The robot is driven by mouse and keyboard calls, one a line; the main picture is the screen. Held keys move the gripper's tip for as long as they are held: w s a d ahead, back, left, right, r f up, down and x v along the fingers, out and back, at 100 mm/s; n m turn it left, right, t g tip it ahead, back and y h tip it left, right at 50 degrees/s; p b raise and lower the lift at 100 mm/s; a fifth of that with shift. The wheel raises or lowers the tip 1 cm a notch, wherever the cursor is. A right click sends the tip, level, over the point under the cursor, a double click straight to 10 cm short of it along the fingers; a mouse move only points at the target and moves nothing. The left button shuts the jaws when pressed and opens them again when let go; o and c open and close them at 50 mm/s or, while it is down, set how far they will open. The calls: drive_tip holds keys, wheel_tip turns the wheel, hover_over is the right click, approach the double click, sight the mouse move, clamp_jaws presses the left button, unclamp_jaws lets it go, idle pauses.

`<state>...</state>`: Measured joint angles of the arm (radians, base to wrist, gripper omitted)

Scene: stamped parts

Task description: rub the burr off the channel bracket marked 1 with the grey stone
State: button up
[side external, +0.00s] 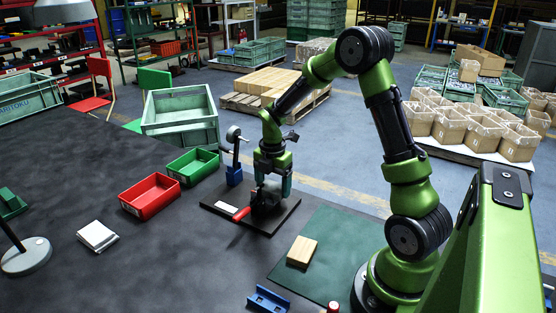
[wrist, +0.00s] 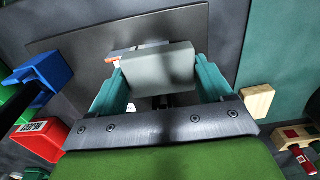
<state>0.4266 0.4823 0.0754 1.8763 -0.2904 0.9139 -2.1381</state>
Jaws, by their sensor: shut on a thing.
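My gripper (wrist: 160,82) is shut on a grey block, the grey stone (wrist: 158,68), with one green finger on each side of it. In the side external view my gripper (side external: 267,194) is low over a dark plate (side external: 272,224) on the bench. Just beyond the stone in the wrist view is a partly covered pale and orange-red thing (wrist: 124,53). A red handle (side external: 241,214) shows beside the gripper in the side view. The channel bracket marked 1 cannot be made out, and no mark or burr is legible. I cannot tell whether the stone touches anything below.
A blue gauge stand (side external: 234,175) is close left of my gripper. A red bin (side external: 150,196) and a green bin (side external: 193,167) stand farther left. A wooden block (side external: 302,251) lies on the green mat (side external: 335,240), with a blue holder (side external: 268,300) nearer.

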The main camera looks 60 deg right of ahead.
drive_tip(key=shift+f, duration=0.2)
drive_tip(key=shift+w, duration=2.5)
idle(1.3)
drive_tip(key=shift+s, duration=2.55)
drive_tip(key=shift+w, duration=1.4)
idle(0.3)
